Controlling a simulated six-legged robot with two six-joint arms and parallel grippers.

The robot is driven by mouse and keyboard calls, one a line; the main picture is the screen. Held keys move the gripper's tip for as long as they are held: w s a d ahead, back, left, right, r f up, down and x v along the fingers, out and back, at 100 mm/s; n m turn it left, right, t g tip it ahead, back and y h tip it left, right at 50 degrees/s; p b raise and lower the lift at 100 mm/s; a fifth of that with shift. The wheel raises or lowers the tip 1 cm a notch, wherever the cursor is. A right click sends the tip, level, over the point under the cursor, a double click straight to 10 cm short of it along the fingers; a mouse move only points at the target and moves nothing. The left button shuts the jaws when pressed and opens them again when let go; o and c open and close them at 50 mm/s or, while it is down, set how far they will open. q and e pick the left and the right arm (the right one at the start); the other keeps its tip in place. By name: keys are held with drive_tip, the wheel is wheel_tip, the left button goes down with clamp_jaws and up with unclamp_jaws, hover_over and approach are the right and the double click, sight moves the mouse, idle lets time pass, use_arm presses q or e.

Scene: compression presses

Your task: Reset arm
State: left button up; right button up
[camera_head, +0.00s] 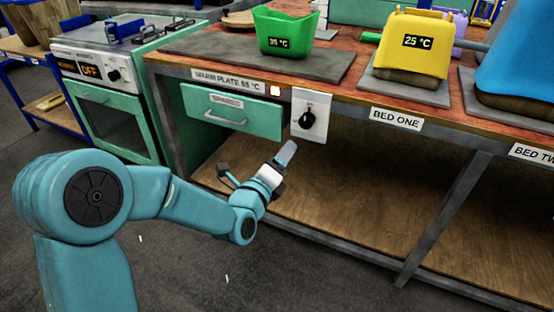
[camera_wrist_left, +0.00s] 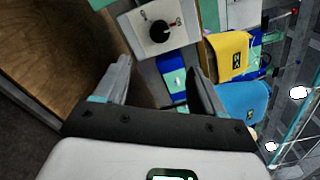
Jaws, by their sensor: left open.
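My left arm comes in from the left in the head view, and its gripper (camera_head: 258,172) is in front of the workbench, below the knob panel. In the left wrist view the two fingers of my left gripper (camera_wrist_left: 162,88) stand apart with nothing between them. The white panel with a black knob (camera_head: 307,119) is on the bench front, beyond the gripper and apart from it. The panel also shows above the fingers in the left wrist view (camera_wrist_left: 160,44). My right gripper is in neither view.
On the bench (camera_head: 335,88) are a green container (camera_head: 284,30) reading 35 °C on a grey plate, a yellow press (camera_head: 412,47) reading 25 °C, and a blue press (camera_head: 515,55). A green drawer (camera_head: 231,112) and open wooden shelf (camera_head: 350,205) lie below. A stove (camera_head: 110,90) stands left.

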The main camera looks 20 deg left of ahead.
use_arm(q)
drive_tip(key=shift+s, duration=0.8)
drive_tip(key=shift+a, duration=0.1)
drive_tip(key=s+d+f+n+g, duration=0.1)
drive_tip(key=s+f+n+g, duration=0.15)
drive_tip(key=f, duration=0.55)
drive_tip(key=s+d+f+n+g+h, duration=0.1)
drive_tip(key=s+d+f+g, duration=0.15)
drive_tip(key=f, duration=0.55)
drive_tip(key=s+d+f+n+g, duration=0.1)
drive_tip(key=s+f+g, duration=0.2)
drive_tip(key=f, duration=0.6)
drive_tip(key=s+d+f+n+g+h, duration=0.1)
drive_tip(key=s+d+f+n+g, duration=0.3)
drive_tip(key=s+n, duration=0.65)
drive_tip(key=s+d+f+n+g+h, duration=0.1)
drive_tip(key=s+f+n+g, duration=0.5)
drive_tip(key=s+n, duration=0.4)
wheel_tip(320, 180, up, 29)
drive_tip(key=n+p, duration=0.1)
drive_tip(key=p, duration=2.9)
drive_tip(key=shift+w+d+r+n+p, duration=0.2)
drive_tip(key=shift+w+d+n+p, duration=0.1)
drive_tip(key=shift+d, duration=0.05)
